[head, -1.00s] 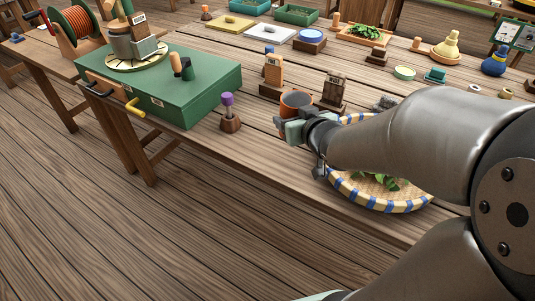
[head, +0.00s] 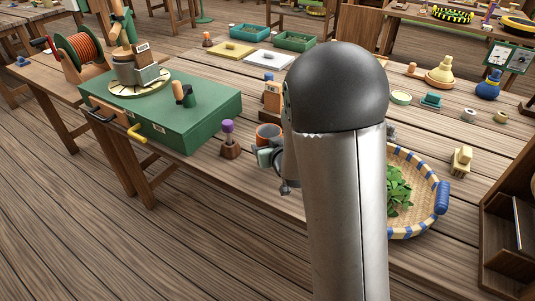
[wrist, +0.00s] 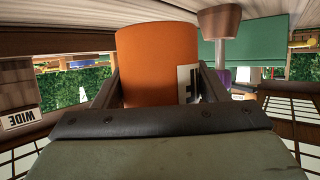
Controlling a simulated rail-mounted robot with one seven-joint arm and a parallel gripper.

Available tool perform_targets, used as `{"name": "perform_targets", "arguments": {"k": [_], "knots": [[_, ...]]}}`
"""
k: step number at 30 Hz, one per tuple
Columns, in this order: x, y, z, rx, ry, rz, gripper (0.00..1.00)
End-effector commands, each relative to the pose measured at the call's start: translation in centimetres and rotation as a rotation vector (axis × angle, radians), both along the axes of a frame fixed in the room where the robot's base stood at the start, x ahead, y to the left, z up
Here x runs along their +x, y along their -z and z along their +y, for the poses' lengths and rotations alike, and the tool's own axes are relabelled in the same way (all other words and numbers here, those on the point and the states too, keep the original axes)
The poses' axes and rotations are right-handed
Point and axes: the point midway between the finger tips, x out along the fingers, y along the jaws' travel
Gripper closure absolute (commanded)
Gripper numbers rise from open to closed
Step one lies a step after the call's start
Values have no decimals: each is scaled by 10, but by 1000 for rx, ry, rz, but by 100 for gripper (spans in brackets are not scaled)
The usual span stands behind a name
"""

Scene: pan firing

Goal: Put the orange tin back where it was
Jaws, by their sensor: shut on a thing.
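The orange tin (head: 268,131) is held upright or nearly so at the workbench's front edge, beside the purple-knobbed tool. My gripper (head: 270,156) is shut around its side. In the wrist view, which appears upside down, the orange tin (wrist: 155,50) fills the space between the two fingers of my gripper (wrist: 157,88), with part of a white label showing. The tin's base is close to the bench top; I cannot tell whether it touches. My arm hides part of the bench right of the tin.
The purple-knobbed tool (head: 229,140) stands just left of the tin. A green case (head: 205,105) lies farther left. A wooden block with a pale label (head: 272,95) stands behind the tin. A basket of leaves (head: 425,215) sits right of my arm.

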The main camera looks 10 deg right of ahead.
Motion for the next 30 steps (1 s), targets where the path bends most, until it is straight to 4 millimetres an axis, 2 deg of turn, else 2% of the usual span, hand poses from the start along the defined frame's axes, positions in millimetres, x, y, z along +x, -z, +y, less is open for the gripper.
{"name": "perform_targets", "arguments": {"k": [4,10,24,25,26,27,30], "knots": [[8,12,3,0,0,2,60],[7,37,3,0,0,2,60],[7,44,2,0,0,-2,60],[7,42,2,0,0,-1,25],[6,42,2,0,0,-1,17],[6,42,2,0,0,-1,12],[6,42,2,0,0,-1,12]]}}
